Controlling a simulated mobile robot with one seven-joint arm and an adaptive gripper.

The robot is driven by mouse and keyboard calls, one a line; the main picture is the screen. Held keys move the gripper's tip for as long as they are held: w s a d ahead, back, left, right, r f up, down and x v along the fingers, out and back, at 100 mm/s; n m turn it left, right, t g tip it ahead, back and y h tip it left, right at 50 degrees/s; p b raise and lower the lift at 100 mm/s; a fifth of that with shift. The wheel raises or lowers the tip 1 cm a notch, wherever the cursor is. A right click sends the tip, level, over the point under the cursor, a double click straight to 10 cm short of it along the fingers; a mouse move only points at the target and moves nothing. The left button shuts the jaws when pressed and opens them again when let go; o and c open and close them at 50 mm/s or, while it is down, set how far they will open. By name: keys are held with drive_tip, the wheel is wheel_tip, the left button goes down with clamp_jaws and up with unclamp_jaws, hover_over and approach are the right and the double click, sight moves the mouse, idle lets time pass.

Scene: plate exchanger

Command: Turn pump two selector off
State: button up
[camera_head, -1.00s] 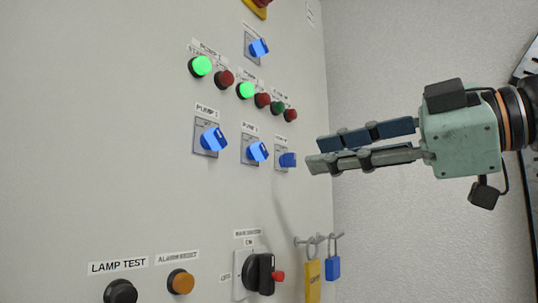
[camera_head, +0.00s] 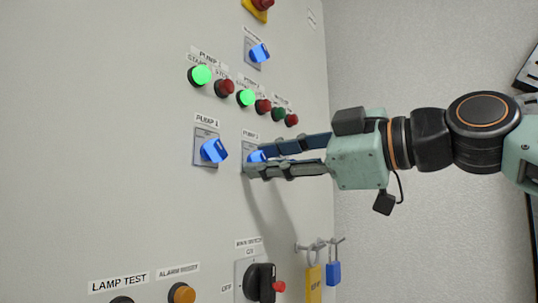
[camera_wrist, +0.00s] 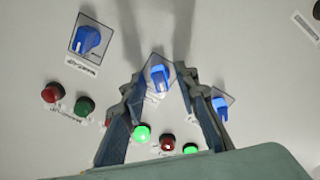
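The pump two selector (camera_head: 257,156) is a blue knob on a square plate, in the middle of a row of selectors on the grey panel. It is partly hidden by my fingers in the head view. In the wrist view the pump two selector (camera_wrist: 160,77) shows between my fingertips, with a gap on each side. My gripper (camera_head: 250,159) is open, its fingers reaching to the panel around the knob; it also shows in the wrist view (camera_wrist: 158,86). Contact with the knob cannot be told.
The pump one selector (camera_head: 212,150) is close on the left. A third blue selector (camera_wrist: 88,41) is hidden behind my gripper in the head view. Lit green buttons (camera_head: 201,75) and red buttons (camera_head: 263,106) sit above. Padlocks (camera_head: 333,272) and a main switch (camera_head: 262,282) are below.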

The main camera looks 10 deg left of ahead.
drive_tip(key=shift+c, duration=0.2)
clamp_jaws()
drive_tip(key=shift+m, duration=0.3)
drive_tip(key=m, duration=0.8)
drive_tip(key=shift+m, duration=0.3)
idle(0.3)
drive_tip(key=shift+o, duration=0.2)
unclamp_jaws()
